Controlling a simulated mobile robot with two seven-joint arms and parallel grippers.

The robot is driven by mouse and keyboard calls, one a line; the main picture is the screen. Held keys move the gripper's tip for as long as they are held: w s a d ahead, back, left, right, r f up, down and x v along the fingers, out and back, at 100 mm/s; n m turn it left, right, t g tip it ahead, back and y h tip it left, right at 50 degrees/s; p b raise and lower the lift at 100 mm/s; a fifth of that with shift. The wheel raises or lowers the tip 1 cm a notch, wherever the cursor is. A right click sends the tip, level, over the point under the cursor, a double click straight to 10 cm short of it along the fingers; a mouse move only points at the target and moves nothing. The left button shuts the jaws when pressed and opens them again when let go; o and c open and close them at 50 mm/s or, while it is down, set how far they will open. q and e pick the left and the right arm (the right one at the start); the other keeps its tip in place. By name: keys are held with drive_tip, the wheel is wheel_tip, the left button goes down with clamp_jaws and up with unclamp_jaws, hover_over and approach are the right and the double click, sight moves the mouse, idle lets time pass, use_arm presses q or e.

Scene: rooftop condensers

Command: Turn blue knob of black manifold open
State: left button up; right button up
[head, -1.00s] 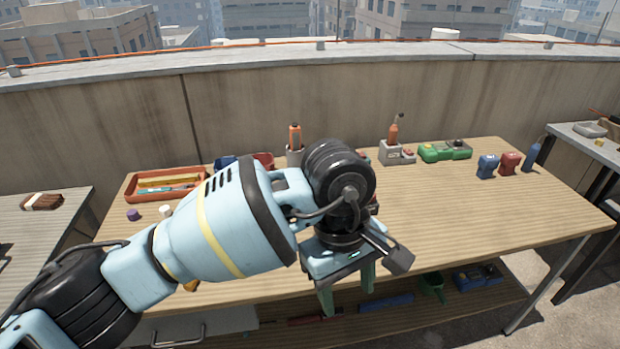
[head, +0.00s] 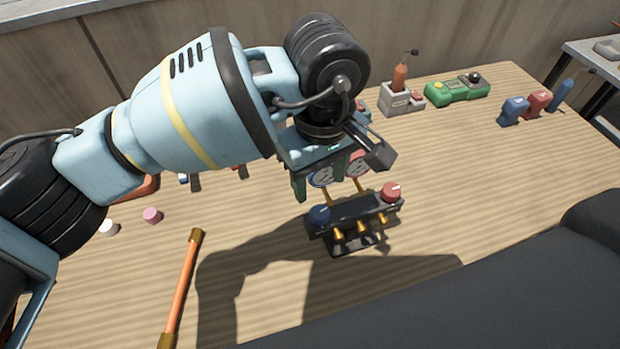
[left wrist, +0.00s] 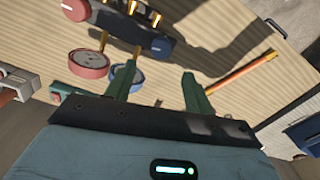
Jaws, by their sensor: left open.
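The black manifold (head: 352,212) stands on the wooden table below and in front of my left gripper in the head view. Its blue knob (head: 319,214) is at the left end, and a red knob (head: 391,191) is at the right end. A blue gauge and a red gauge rise behind it, partly covered by my gripper. My left gripper (head: 324,177) is open and empty, above and behind the manifold. In the left wrist view the blue knob (left wrist: 160,50) lies just beyond the open fingers (left wrist: 159,73), apart from them. My right gripper is not seen.
An orange rod with brass ends (head: 180,285) lies left of the manifold. Pink (head: 152,215) and white caps lie farther left. A grey holder (head: 401,98), a green box (head: 457,89) and blue and red items (head: 514,110) stand at the back. The table right of the manifold is clear.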

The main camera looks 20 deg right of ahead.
sight(319, 211)
use_arm(q)
drive_tip(key=shift+s, duration=0.3)
drive_tip(key=shift+s+f, duration=0.1)
drive_tip(key=shift+f, duration=0.1)
wheel_tip(319, 211, down, 7)
drive_tip(key=shift+f, duration=0.15)
drive_tip(key=c, duration=1)
